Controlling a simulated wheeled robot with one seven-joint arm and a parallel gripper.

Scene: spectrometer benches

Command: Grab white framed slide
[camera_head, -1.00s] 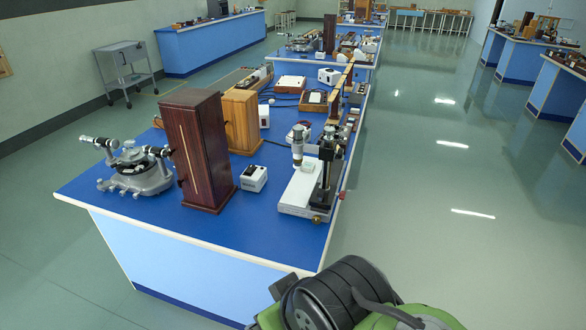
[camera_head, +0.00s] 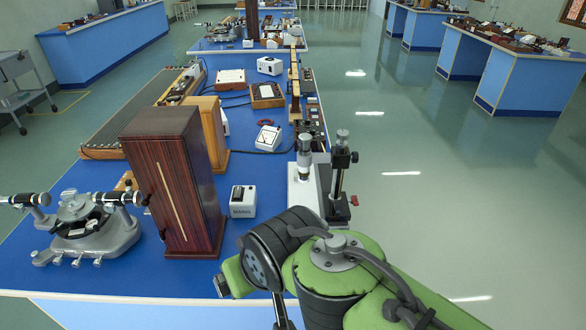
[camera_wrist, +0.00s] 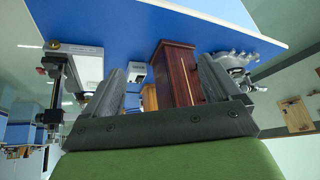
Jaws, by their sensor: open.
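I cannot make out a white framed slide in either view; it may be too small or hidden among the bench items. My gripper (camera_wrist: 165,78) shows in the wrist view with its two dark fingers wide apart and nothing between them. Beyond the fingers is the blue bench top, with a tall dark wooden cabinet (camera_wrist: 178,62) in line with the gap. In the head view my green arm covers the near right corner of the bench, and the fingers cannot be made out there.
The blue bench (camera_head: 255,170) holds the wooden cabinet (camera_head: 180,185), a spectrometer (camera_head: 85,228), a small white box (camera_head: 242,201), a microscope stand (camera_head: 339,175) and a white meter (camera_head: 268,138). Open floor (camera_head: 410,200) lies to the right.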

